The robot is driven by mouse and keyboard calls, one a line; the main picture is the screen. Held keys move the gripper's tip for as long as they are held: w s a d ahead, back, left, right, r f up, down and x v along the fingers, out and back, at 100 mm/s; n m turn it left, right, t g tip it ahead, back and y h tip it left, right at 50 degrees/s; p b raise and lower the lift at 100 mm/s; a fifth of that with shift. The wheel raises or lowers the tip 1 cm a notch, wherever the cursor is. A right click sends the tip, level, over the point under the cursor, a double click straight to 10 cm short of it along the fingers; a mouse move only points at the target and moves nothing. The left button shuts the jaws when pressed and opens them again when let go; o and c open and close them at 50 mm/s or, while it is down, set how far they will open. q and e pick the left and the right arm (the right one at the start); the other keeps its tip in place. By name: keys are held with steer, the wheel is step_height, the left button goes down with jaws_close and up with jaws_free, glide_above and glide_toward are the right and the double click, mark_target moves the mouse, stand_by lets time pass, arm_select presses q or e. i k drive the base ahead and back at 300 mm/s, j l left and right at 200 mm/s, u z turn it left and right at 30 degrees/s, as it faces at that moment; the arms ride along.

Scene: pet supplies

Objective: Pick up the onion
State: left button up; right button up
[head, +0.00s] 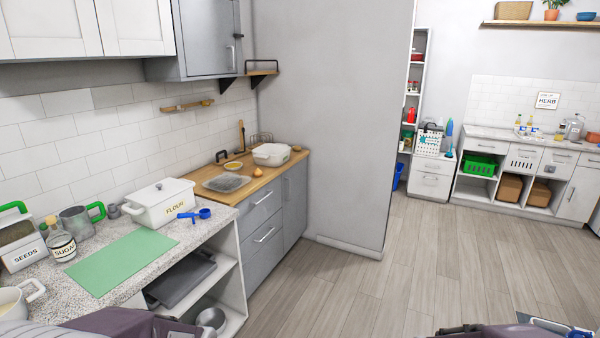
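A small round orange-brown item that looks like the onion (231,176) sits on the wooden counter (262,183) left of centre. Parts of my arms show along the bottom edge at left and right. The fingers of neither gripper can be seen, and nothing of mine is near the onion.
A white lidded FLOUR pot (160,203), a blue scoop (195,214) and a green mat (122,262) occupy the nearer speckled counter. A white casserole (271,154) stands behind the onion. A grey wall (335,110) ends right of the counter. The wooden floor (400,260) is clear.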

mark_target(257, 172)
steer(key=i, duration=0.85)
steer(key=i+u, duration=0.1)
steer(key=i, duration=0.75)
steer(key=i+l, duration=0.15)
steer(key=i, duration=0.7)
steer(key=i+l+u, duration=0.1)
steer(key=i, duration=0.75)
